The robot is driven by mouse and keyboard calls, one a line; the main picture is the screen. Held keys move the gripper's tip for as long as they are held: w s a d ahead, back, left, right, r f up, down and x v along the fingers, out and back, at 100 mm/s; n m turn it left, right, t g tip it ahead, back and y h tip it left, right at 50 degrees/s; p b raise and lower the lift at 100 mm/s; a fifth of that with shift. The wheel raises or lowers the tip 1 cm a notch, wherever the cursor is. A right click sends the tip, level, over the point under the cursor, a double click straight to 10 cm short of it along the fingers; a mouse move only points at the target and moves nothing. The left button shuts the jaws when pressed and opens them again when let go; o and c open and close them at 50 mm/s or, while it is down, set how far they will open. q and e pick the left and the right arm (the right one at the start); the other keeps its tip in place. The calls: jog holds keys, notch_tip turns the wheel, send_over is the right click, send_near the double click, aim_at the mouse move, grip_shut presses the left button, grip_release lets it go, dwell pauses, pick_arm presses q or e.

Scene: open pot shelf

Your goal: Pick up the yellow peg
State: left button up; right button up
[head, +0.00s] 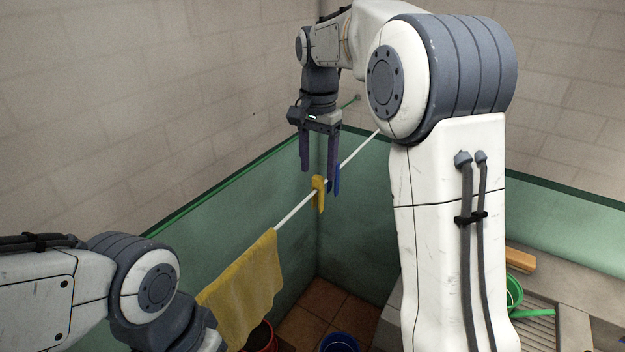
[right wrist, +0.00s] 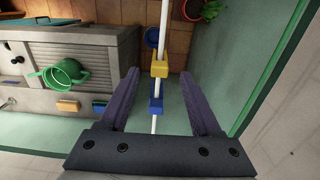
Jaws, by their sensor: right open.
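The yellow peg (head: 318,193) sits on a white line that crosses the head view diagonally. A blue peg (head: 336,179) sits close beside it on the same line. My right gripper (head: 318,174) points down, open and empty, with its fingertips near the pegs. In the right wrist view the yellow peg (right wrist: 160,68) appears between the fingertips (right wrist: 159,74), and the blue peg (right wrist: 156,105) lies nearer the palm. I cannot tell whether the fingers touch either peg. My left arm shows at lower left, but its gripper is out of view.
A yellow cloth (head: 245,278) hangs on the line. A red bucket (head: 261,338) and a blue bucket (head: 340,342) stand on the tiled floor. A green watering can (right wrist: 62,74) is by the sink counter. A green wall (head: 235,218) runs beside the line.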

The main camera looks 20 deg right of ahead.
aim_at(319, 176)
notch_tip(319, 176, down, 3)
jog(key=shift+d+f, duration=0.15)
jog(key=shift+s+f+p, duration=0.1)
jog(key=shift+f+p, duration=0.5)
jog(key=shift+p, duration=0.1)
notch_tip(319, 176, down, 4)
jog(key=shift+r+p, duration=0.2)
jog(key=shift+p, duration=0.55)
jog(key=shift+f, duration=0.35)
grip_shut()
